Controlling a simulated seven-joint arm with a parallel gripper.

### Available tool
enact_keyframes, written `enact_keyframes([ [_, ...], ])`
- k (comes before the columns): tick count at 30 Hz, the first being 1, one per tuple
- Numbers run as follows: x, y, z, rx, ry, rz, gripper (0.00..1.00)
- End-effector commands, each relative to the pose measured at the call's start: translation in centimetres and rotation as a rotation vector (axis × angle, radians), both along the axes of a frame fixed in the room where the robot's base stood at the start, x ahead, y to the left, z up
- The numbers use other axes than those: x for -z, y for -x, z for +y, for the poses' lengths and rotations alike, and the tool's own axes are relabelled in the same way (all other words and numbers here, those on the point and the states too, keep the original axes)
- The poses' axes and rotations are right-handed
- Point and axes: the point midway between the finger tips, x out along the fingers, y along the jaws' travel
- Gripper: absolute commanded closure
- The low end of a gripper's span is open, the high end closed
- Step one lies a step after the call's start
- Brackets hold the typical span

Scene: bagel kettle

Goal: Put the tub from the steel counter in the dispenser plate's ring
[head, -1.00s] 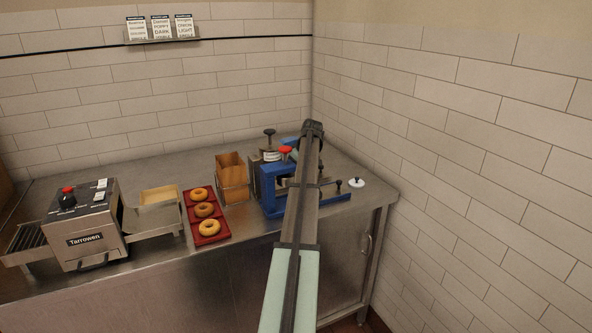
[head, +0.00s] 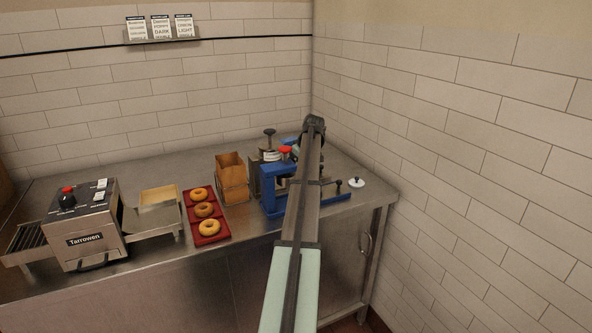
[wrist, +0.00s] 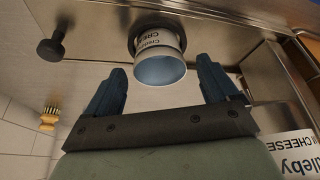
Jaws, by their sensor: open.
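In the wrist view, a tub (wrist: 160,60) with a printed white label and a pale blue-grey end lies just beyond and between my fingertips. A dark ring (wrist: 136,31) shows around its far end; I cannot tell whether the tub sits in that ring or in front of it. My gripper (wrist: 161,66) is open, with a gap on each side of the tub.
A black knob (wrist: 51,46), a brush (wrist: 49,118) and a white cheese label (wrist: 297,152) surround my gripper. On the counter (head: 345,165) stand a blue press (head: 270,190), a wooden box (head: 232,177), a red bagel tray (head: 210,240) and a toaster (head: 83,225).

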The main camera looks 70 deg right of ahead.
Motion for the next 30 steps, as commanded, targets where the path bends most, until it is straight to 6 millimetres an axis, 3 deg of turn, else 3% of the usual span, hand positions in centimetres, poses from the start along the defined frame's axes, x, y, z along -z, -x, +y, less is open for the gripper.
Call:
enact_keyframes([
  [9, -5.6, 2.2, 0.9, 0.002, 0.002, -0.001, 0.13],
  [15, -8.1, 3.1, 1.3, 0.0, 0.001, -0.001, 0.13],
  [30, -9.4, 3.6, 1.5, 0.0, 0.0, 0.0, 0.13],
])
